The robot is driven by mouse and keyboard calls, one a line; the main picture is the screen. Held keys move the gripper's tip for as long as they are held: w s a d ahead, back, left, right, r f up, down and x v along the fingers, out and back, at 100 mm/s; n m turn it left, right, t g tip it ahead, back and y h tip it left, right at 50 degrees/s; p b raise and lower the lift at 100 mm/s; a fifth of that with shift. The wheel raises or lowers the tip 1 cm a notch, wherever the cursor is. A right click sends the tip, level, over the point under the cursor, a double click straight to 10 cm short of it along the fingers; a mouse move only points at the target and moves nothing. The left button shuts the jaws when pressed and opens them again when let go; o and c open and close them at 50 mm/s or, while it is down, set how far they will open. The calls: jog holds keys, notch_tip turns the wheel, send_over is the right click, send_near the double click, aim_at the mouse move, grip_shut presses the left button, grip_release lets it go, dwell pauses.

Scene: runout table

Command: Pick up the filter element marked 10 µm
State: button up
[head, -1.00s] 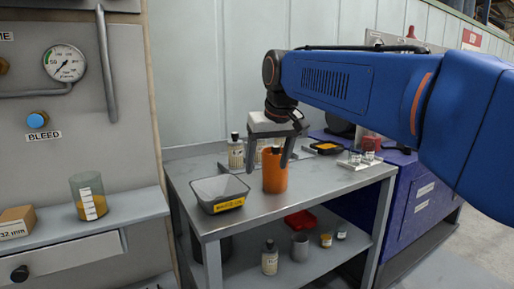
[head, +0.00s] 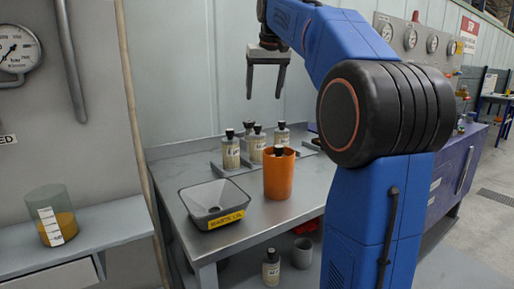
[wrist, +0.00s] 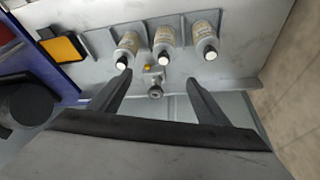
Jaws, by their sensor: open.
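My gripper (head: 264,92) is open and empty, raised well above the grey table, with its two fingers pointing down. It also shows in the wrist view (wrist: 158,80). I cannot make out any filter element marked 10 µm. Several labelled bottles with dark caps, such as one at the left (head: 231,151) and one at the back right (head: 282,137), stand at the back of the table. Their labels are too small to read. An orange cup (head: 278,179) stands in front of them with a dark-topped item in it. Three pale-labelled bottles (wrist: 165,38) show in the wrist view.
A grey tray (head: 188,208) with a yellow label is left of the cup. The table's right side is hidden behind my arm. A bottle (head: 270,271) and a grey cup (head: 302,254) are on the lower shelf. A glass jar (head: 50,205) stands on the left ledge.

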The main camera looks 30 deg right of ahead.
aim_at(258, 127)
jog(key=x, duration=1)
jog(key=shift+a+x, duration=0.2)
jog(key=shift+x, duration=1.2)
jog(key=shift+a+x, duration=0.25)
jog(key=shift+x, duration=1.1)
jog(key=c, duration=1.6)
jog(key=shift+r, duration=0.1)
jog(key=shift+c, duration=0.2)
